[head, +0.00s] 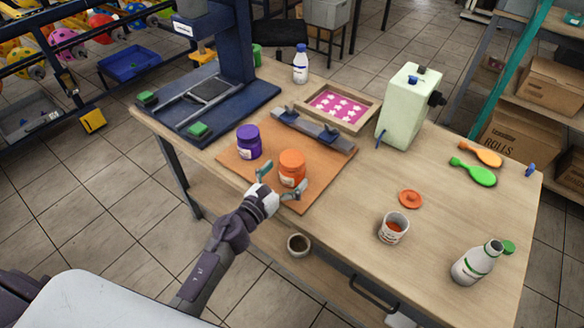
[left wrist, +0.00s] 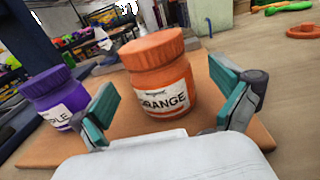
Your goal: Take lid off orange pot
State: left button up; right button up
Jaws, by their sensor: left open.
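The orange pot (head: 292,174) stands upright on a brown board on the table, with its ridged orange lid (head: 292,157) on top. In the left wrist view the pot (left wrist: 165,92) shows a white label reading "ORANGE", and its lid (left wrist: 151,48) is on. My left gripper (head: 280,180) is open, its teal fingers spread on either side of the pot's near side. In the left wrist view the gripper (left wrist: 168,105) has nothing between its fingertips but the pot just beyond. Whether a finger touches the pot I cannot tell. My right gripper is not visible.
A purple pot (head: 249,142) stands left of the orange pot on the brown board (head: 237,165). A blue press (head: 210,95) is behind left. A framed pink screen (head: 338,105) lies behind. A loose orange lid (head: 411,199) and a white cup (head: 393,229) are at right.

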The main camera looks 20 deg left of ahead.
pick_arm(q)
jog(key=x, duration=0.3)
jog(key=shift+w+r, duration=0.1)
jog(key=shift+w, duration=0.05)
jog(key=c, duration=1.4)
